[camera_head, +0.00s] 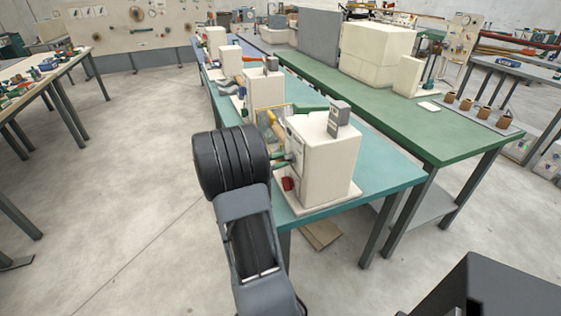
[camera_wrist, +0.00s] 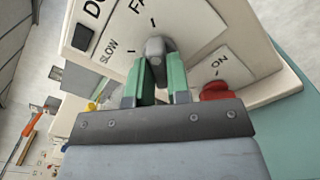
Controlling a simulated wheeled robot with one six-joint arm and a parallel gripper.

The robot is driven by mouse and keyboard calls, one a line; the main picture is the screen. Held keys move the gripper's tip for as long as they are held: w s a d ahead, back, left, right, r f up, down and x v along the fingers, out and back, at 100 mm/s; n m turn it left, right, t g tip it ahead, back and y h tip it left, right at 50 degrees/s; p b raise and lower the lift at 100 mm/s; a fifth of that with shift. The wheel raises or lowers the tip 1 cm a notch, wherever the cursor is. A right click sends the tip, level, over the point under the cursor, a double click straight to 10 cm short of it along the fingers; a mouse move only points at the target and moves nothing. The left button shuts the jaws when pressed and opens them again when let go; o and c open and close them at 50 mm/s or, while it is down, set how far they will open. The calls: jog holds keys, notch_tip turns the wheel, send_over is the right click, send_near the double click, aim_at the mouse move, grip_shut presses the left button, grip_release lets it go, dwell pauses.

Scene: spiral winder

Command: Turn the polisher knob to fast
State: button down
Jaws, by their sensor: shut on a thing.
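The polisher (camera_head: 322,160) is a cream box on the near end of the teal bench. In the wrist view its panel (camera_wrist: 205,38) carries the words SLOW and ON, and part of a word starting with FA. The grey knob (camera_wrist: 155,49) sits between the green fingers of my gripper (camera_wrist: 160,72), which is shut on it. Tick marks show around the knob; its exact pointing is partly hidden by the fingers. A red button (camera_wrist: 214,90) is beside ON, right of the fingers.
The teal bench (camera_head: 385,178) holds more cream machines (camera_head: 264,88) behind the polisher. A green bench (camera_head: 440,140) runs along its right. Open concrete floor (camera_head: 120,170) lies to the left, with another table (camera_head: 40,75) beyond.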

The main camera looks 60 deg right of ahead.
jog(key=c, duration=1.1)
grip_release()
jog(key=shift+a, duration=0.1)
jog(key=v, duration=1.3)
jog(key=shift+w+a+b, duration=0.25)
jog(key=shift+b, duration=0.15)
